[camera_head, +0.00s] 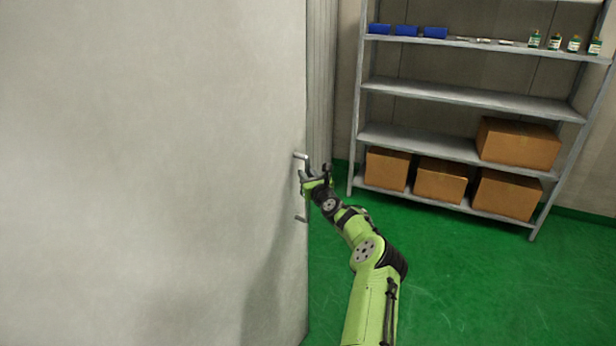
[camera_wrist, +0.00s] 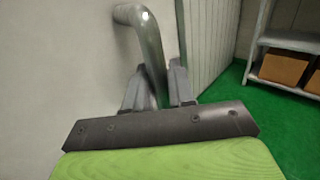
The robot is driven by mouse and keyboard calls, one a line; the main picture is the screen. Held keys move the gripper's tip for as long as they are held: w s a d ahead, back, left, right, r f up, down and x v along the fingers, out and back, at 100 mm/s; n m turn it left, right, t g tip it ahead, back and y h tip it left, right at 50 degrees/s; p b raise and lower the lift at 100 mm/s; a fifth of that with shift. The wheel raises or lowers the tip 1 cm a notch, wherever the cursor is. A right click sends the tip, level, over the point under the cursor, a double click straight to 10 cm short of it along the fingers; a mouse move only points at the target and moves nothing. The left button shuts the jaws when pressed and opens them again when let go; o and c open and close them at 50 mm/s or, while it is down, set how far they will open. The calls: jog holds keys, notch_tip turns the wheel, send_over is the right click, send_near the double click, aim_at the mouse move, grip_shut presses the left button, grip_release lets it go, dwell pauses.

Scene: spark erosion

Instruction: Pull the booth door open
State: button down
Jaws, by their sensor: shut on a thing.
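The booth door (camera_head: 150,170) is a large pale grey panel filling the left half of the head view. A grey metal bar handle (camera_head: 303,213) stands upright near its right edge. My gripper (camera_head: 305,180) is at the upper middle of that handle. In the wrist view, the handle (camera_wrist: 150,40) runs down between the two fingers of my gripper (camera_wrist: 162,88), which are shut on it. The door (camera_wrist: 60,70) fills the left of the wrist view. The lower part of the handle is hidden behind my gripper there.
A metal shelf unit (camera_head: 470,98) stands at the back right, with blue items (camera_head: 406,31), small bottles (camera_head: 554,42) and cardboard boxes (camera_head: 440,181). Ribbed wall panelling (camera_head: 321,85) shows beyond the door's edge. The green floor (camera_head: 480,280) is clear at the right.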

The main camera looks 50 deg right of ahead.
jog(key=c, duration=1.1)
grip_release()
jog(key=v, duration=1.5)
jog(key=shift+s+a+b, duration=0.1)
jog(key=shift+s+b, duration=0.3)
